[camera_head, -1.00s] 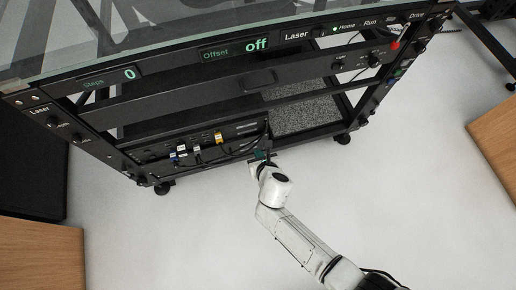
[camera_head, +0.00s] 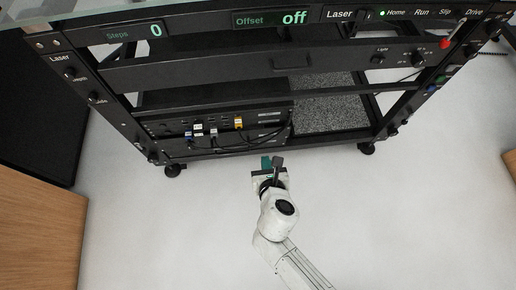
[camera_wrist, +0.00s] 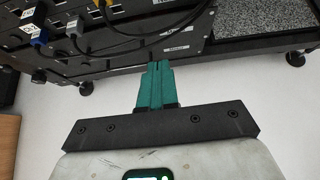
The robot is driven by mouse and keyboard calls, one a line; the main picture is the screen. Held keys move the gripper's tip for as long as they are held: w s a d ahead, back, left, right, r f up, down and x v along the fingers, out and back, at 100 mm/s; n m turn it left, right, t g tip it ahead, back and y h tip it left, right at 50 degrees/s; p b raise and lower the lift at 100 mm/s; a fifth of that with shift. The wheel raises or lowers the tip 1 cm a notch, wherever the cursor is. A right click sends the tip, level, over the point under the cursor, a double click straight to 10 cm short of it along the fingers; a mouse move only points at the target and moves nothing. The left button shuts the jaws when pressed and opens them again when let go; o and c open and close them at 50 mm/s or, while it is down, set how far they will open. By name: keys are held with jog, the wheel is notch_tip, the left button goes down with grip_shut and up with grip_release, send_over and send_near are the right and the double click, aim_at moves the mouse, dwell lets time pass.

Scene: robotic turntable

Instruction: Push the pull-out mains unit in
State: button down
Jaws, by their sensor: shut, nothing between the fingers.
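Two black units are stacked low in the left of the rack, an upper one (camera_head: 220,121) and a lower one (camera_head: 260,142). Cables plug into their fronts. Their labels are too small to read, so I cannot tell for sure which is the mains unit. In the wrist view the lower front (camera_wrist: 188,44) shows beyond my fingertips. My gripper (camera_head: 272,162) has teal fingers, closed together and empty. It is in front of the rack's bottom edge, below the units' right end. The fingers (camera_wrist: 155,66) point toward the rack; contact is not visible.
Blue, white and yellow cable plugs (camera_head: 239,123) and loose black cables hang at the unit fronts. A speckled grey panel (camera_head: 330,105) lies right of them. The rack stands on casters (camera_head: 173,170). A wooden cabinet (camera_head: 38,235) is at left. The pale floor in front is clear.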

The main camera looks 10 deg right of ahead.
jog(key=a+b, duration=0.1)
jog(key=b, duration=0.7)
send_near(255, 131)
notch_tip(255, 131, down, 4)
jog(key=w, duration=0.3)
jog(key=shift+w+d+t+b, duration=0.1)
jog(key=shift+w+t+b, duration=0.2)
jog(key=shift+w+b, duration=0.1)
jog(key=shift+w, duration=0.55)
jog(key=shift+w+r, duration=0.1)
jog(key=shift+w, duration=0.05)
